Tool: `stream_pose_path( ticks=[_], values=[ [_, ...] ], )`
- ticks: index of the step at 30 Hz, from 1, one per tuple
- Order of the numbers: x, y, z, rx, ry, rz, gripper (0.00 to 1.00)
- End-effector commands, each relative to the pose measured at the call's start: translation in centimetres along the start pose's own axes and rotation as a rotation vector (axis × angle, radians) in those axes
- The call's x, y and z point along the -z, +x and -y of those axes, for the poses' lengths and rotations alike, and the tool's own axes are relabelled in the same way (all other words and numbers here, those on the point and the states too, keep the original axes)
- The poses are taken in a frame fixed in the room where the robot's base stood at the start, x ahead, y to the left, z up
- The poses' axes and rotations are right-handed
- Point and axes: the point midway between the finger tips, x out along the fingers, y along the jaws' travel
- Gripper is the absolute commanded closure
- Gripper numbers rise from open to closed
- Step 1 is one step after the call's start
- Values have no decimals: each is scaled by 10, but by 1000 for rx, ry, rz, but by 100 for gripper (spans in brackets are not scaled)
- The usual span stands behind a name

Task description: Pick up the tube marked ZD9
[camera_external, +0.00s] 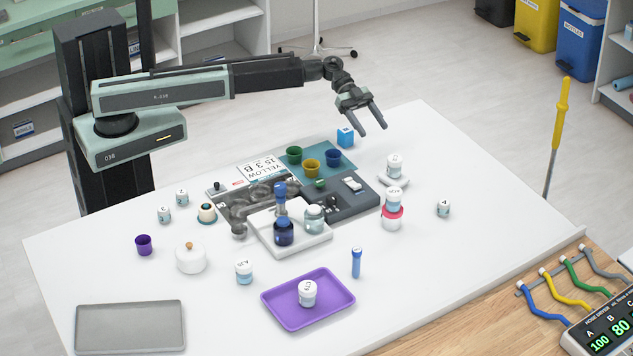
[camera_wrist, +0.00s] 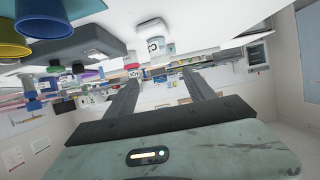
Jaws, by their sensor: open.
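No mark that I can read clearly as ZD9 shows. Several white-capped containers with small top labels stand on the white table (camera_external: 400,275). One (camera_external: 394,165) is at the back right, one (camera_external: 392,196) is by a red ring, and one (camera_external: 443,208) is at the far right. Another (camera_external: 244,271) stands in front, and one (camera_external: 307,293) stands in the purple tray (camera_external: 282,319). My gripper (camera_external: 374,130) is open and empty, above the back edge of the table. In the wrist view its fingers (camera_wrist: 160,80) are apart, with a capped container (camera_wrist: 155,46) beyond them.
Green, yellow and blue cups (camera_external: 312,168) stand on a teal mat behind a dark device (camera_external: 350,203). A white stand with blue bottle (camera_external: 283,232) is mid-table. A grey tray (camera_external: 130,326) lies front left.

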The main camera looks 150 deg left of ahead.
Motion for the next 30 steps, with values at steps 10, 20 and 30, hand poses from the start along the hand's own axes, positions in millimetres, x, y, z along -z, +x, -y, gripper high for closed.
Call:
stream_pose_path(
  ticks=[10, 20, 30],
  values=[
    [0, 0, 0, 0, 0, 2, 50],
    [42, 106, -83, 98, 202, 407, 50],
    [113, 217, -170, 225, 1028, 666, 50]
  ],
)
